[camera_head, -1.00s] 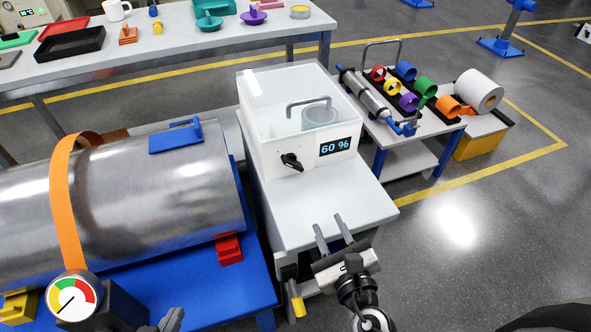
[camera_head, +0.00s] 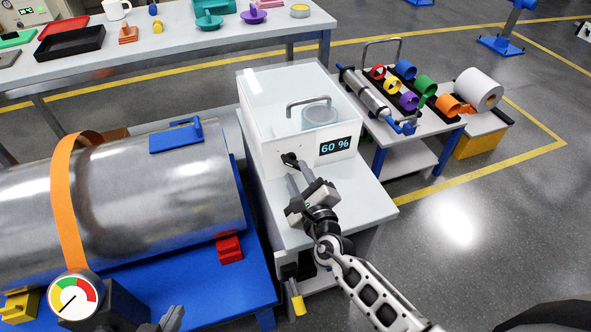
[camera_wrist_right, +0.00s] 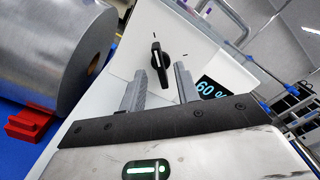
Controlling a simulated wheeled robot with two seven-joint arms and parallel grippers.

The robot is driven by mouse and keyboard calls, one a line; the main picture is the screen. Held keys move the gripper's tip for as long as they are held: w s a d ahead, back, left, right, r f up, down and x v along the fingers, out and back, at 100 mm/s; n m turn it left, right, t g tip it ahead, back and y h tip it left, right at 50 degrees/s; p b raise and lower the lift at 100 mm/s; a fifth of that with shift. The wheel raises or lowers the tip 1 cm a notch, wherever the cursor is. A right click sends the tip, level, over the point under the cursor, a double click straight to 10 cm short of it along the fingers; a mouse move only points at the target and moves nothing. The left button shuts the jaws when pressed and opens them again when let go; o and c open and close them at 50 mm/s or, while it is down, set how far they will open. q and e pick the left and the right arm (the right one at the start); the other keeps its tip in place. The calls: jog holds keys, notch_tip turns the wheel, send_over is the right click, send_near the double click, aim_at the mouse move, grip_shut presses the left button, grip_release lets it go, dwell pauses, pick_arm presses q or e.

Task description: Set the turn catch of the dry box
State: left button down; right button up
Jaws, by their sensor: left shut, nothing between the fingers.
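The dry box (camera_head: 262,135) is a white box with a clear lid and a "60 %" display (camera_head: 335,145), standing on a grey-white bench. Its black turn catch (camera_head: 289,159) is on the front face, left of the display. In the right wrist view the catch (camera_wrist_right: 160,62) carries a white line, with short dark marks on the face around it. My right gripper (camera_head: 298,173) is open, its fingers pointing at the catch; in the wrist view (camera_wrist_right: 160,80) the catch shows between and just beyond the fingertips. Contact cannot be told. My left gripper (camera_head: 173,318) is shut and empty at the bottom edge.
A large metal cylinder (camera_head: 120,185) with an orange strap lies on a blue stand at left, a dial gauge (camera_head: 73,299) before it. A cart (camera_head: 415,150) with coloured rings stands right of the box. The bench top (camera_head: 350,200) beside my right gripper is clear.

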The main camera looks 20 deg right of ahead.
aim_at(293, 163)
jog(key=shift+w, duration=1.05)
pick_arm(q)
jog(key=shift+w+r, duration=0.15)
jog(key=shift+r, duration=0.15)
pick_arm(e)
grip_shut()
pick_arm(q)
jog(key=shift+f, duration=0.15)
